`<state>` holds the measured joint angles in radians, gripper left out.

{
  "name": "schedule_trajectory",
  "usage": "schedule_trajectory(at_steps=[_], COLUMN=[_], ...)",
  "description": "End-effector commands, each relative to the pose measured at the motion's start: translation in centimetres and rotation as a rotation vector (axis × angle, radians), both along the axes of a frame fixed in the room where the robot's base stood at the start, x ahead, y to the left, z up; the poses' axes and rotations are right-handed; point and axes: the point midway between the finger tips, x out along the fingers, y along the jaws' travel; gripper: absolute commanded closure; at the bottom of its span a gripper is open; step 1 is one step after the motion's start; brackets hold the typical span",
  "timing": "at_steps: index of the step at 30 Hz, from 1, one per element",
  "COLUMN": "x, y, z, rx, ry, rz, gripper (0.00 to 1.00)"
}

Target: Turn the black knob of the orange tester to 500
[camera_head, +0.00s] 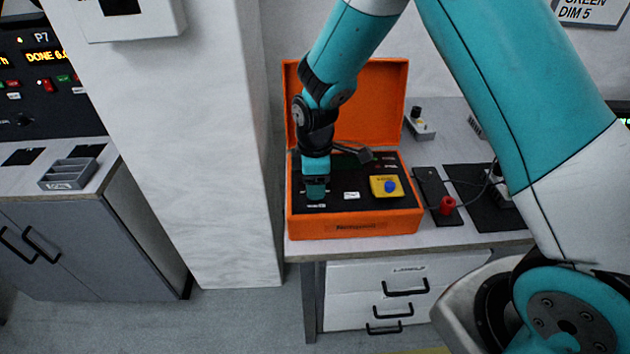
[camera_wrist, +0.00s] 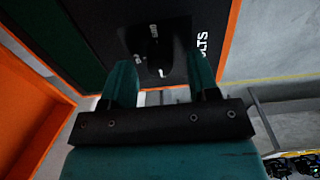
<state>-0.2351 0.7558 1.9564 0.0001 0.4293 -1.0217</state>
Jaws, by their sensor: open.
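The orange tester (camera_head: 352,226) is an open case with a black panel on the bench, its lid standing up at the back. My gripper (camera_head: 316,196) points down over the left part of the panel and hides the knob in the head view. In the wrist view the black knob (camera_wrist: 158,50) shows dark on the panel, just ahead of and between the two teal fingertips of my open gripper (camera_wrist: 160,72). I cannot tell whether the fingers touch it. Part of the word "VOLTS" (camera_wrist: 202,28) shows beside it. The knob's setting is not readable.
A yellow box with a blue button (camera_head: 387,187) sits on the panel's right side. A white pillar (camera_head: 195,150) stands to the left.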

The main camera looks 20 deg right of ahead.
Motion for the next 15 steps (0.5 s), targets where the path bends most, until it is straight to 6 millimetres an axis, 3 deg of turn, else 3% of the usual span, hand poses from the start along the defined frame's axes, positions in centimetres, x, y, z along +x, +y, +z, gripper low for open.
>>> schedule_trajectory(at_steps=[11, 15], x=[-0.01, -0.01], y=[0.00, 0.00], z=[-0.75, -0.73], rx=[0.000, 0.000], ry=[0.000, 0.000], rz=[0.000, 0.000], gripper=[0.45, 0.73])
